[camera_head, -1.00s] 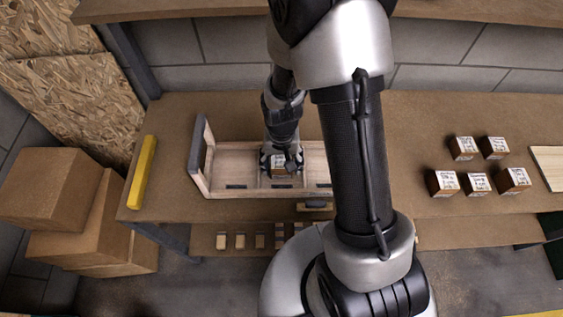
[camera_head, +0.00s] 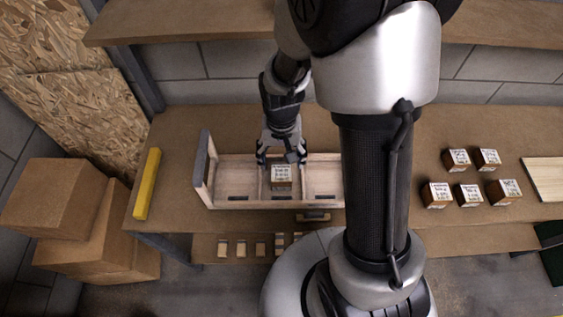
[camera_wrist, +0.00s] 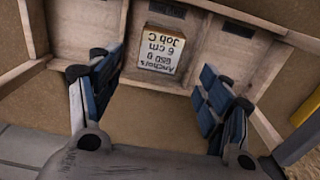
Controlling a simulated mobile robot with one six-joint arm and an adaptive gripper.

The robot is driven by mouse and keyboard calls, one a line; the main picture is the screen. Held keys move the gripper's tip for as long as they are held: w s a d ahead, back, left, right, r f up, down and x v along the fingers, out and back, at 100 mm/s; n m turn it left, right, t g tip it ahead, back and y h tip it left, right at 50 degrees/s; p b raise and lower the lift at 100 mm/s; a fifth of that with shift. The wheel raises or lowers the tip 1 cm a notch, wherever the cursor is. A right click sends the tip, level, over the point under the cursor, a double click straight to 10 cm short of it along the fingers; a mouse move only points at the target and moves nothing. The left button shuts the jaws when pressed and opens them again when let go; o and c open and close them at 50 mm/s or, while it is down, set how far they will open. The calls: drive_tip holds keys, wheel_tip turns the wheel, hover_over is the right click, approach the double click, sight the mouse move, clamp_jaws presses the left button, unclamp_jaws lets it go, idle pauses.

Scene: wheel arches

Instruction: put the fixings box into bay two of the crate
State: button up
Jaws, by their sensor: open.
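The fixings box (camera_head: 281,177), brown with a white printed label on top, sits in the middle bay of the long wooden crate (camera_head: 232,203). My gripper (camera_head: 281,158) is open and empty, above and just behind the box. In the wrist view its fingers (camera_wrist: 158,88) are spread wide and clear of the box.
Several similar labelled boxes (camera_head: 470,180) stand on the bench at the right. A yellow bar (camera_head: 147,184) lies left of the crate. The crate's left and right bays look empty, the right one partly hidden by my arm. A shelf (camera_head: 330,24) runs above the bench.

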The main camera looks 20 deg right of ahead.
drive_tip(key=s+r+n+t, duration=0.1)
drive_tip(key=s+r, duration=0.2)
drive_tip(key=r, duration=0.5)
drive_tip(key=s+r+n+t, duration=0.1)
drive_tip(key=s+r, duration=0.1)
drive_tip(key=r, duration=0.6)
drive_tip(key=s+r+n+t, duration=0.1)
drive_tip(key=s+r+t, duration=0.1)
drive_tip(key=s+r, duration=0.6)
drive_tip(key=shift+s+n+t, duration=0.3)
drive_tip(key=shift+s, duration=0.75)
